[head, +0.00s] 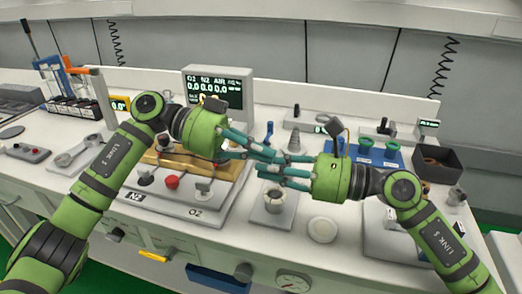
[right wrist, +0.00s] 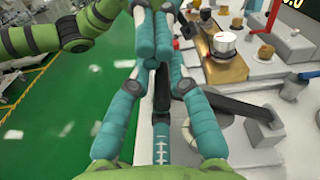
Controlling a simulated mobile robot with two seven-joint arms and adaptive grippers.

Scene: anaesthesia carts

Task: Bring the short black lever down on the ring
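In the right wrist view a short black lever (right wrist: 236,104) reaches out sideways from a grey block (right wrist: 265,126). It appears raised off the surface, and its free end passes behind my fingers. A dark round opening, perhaps the ring, sits in a grey block (head: 274,207) in the head view, below the fingertips. My right gripper (head: 262,168) is just above that block, pointing left. My left gripper (head: 282,158) points right, and its teal fingers overlap the right ones in the picture. I cannot tell whether they touch, or whether either holds anything. The lever is hidden in the head view.
A brass-coloured plate with knobs and a red button (head: 172,182) lies left of the grippers. A display (head: 219,90) stands behind. A blue tray with green spools (head: 365,153) and a dark box (head: 436,158) are at right. A white disc (head: 322,230) lies in front.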

